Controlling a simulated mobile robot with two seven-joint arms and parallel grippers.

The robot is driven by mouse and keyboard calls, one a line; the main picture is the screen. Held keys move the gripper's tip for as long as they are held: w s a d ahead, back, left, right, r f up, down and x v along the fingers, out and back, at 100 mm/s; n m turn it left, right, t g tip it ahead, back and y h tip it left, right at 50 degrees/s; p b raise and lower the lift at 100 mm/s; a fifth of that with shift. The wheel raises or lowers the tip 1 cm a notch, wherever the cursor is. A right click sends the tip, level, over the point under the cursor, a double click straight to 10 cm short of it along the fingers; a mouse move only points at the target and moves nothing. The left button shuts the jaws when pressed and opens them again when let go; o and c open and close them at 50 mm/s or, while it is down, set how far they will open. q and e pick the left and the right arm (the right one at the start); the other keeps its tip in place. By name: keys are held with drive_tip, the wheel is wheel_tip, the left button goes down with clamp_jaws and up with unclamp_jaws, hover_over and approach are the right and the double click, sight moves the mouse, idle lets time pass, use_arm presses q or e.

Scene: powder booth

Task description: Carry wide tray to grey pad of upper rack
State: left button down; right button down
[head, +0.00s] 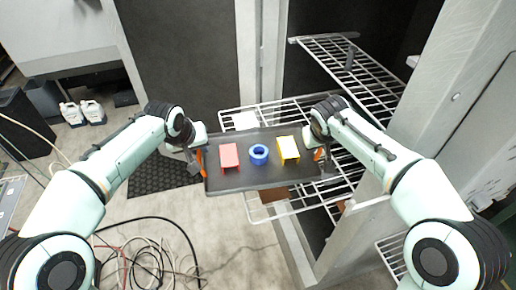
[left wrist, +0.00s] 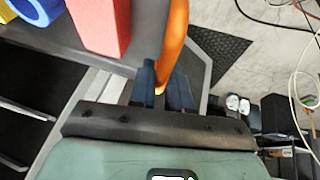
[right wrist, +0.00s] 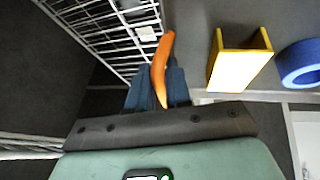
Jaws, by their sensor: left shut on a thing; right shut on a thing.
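The wide tray (head: 238,182) is dark grey with an orange handle at each end. It carries a red block (head: 230,157), a blue ring (head: 258,154) and a yellow channel-shaped piece (head: 288,150). My left gripper (head: 199,160) is shut on the left orange handle (left wrist: 175,42). My right gripper (head: 320,152) is shut on the right orange handle (right wrist: 160,68). The tray looks roughly level, in front of the wire racks. The upper rack (head: 338,49) is at the top right, with a small grey item (head: 350,57) on it; I cannot tell whether this is the pad.
A lower wire rack (head: 285,112) lies behind and under the tray, with a white pad (head: 245,120) on it. A grey booth post (head: 425,110) stands close on the right. Cables (head: 150,255) and white jugs (head: 82,113) are on the floor at left.

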use_arm(q)
drive_tip(key=shift+w+r, duration=0.15)
drive_tip(key=shift+w, duration=0.1)
use_arm(e)
drive_tip(key=shift+w+d, duration=0.1)
drive_tip(key=shift+w, duration=0.1)
use_arm(q)
drive_tip(key=shift+s, duration=0.15)
use_arm(e)
drive_tip(key=shift+s+r, duration=0.1)
